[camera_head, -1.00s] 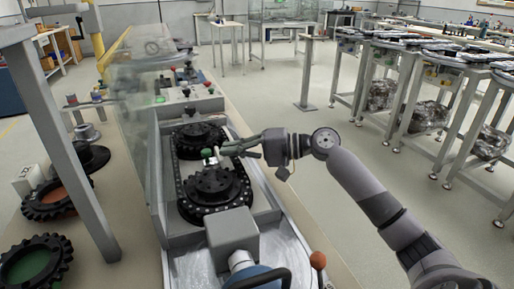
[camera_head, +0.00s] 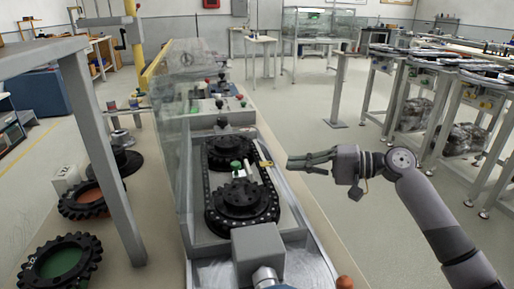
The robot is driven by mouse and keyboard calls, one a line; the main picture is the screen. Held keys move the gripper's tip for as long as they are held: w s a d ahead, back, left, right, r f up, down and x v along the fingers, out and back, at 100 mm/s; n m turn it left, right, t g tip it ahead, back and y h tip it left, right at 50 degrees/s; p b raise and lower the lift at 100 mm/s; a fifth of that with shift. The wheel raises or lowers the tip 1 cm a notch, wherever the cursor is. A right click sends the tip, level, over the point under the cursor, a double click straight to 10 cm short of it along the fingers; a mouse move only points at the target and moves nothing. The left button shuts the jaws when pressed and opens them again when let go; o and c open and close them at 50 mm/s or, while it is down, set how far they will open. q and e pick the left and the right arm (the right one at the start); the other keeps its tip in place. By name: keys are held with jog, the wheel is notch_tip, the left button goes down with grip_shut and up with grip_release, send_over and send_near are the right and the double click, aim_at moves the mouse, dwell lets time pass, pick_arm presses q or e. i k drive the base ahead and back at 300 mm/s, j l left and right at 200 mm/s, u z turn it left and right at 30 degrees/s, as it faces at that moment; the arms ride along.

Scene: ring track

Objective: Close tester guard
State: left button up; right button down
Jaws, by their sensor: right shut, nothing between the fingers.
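The tester (camera_head: 312,226) is a long metal tray with two black sprockets, a rear one (camera_head: 232,148) and a front one (camera_head: 241,198), and a chain around them. A clear guard panel (camera_head: 186,110) stands upright along its left side, raised off the sprockets. A small green knob (camera_head: 236,166) shows between the sprockets. My right gripper (camera_head: 289,163) reaches in from the right, its fingers shut and empty, just beyond the tester's right edge in the picture and apart from the guard. My left gripper is not in view.
A grey post (camera_head: 100,160) of a frame stands at left, close to toothed rings (camera_head: 62,262) on the bench. A grey block (camera_head: 258,252) sits at the tester's front. Metal stands (camera_head: 470,120) line the right; open floor (camera_head: 330,150) lies between.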

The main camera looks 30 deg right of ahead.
aim_at(163, 70)
jog(key=k+l, duration=0.2)
jog(key=l, duration=0.2)
jog(key=k+l, duration=0.45)
jog(key=l, duration=0.3)
